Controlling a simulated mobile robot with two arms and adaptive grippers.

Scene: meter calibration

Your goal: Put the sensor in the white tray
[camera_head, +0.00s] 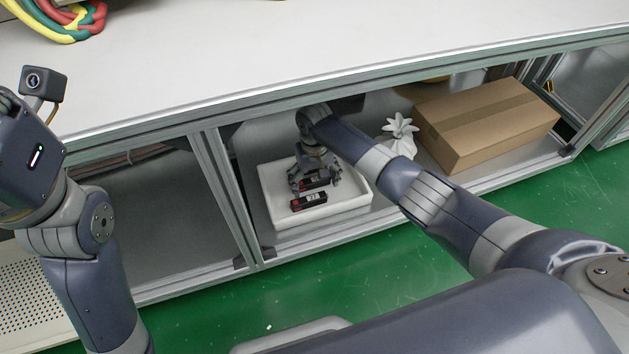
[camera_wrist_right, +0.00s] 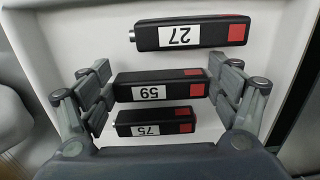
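The white tray (camera_head: 266,206) stands on the lower shelf under the bench. Three black sensors with red ends and white number labels lie in it in the right wrist view: sensor 27 (camera_wrist_right: 210,33), sensor 59 (camera_wrist_right: 190,90) and sensor 75 (camera_wrist_right: 178,128). In the head view one sensor (camera_head: 309,201) lies clear near the tray's front, and another (camera_head: 316,183) shows partly under my right gripper. My right gripper (camera_wrist_right: 162,82) is low over the tray, open, its fingers beyond both ends of sensor 59 with small gaps. My left gripper's fingers are out of view.
A cardboard box (camera_head: 487,122) and a white star-shaped object (camera_head: 400,133) stand on the shelf right of the tray. The bench top (camera_head: 300,45) overhangs the shelf; a metal post (camera_head: 222,195) stands left of the tray. Coloured cables (camera_head: 62,22) lie on the bench.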

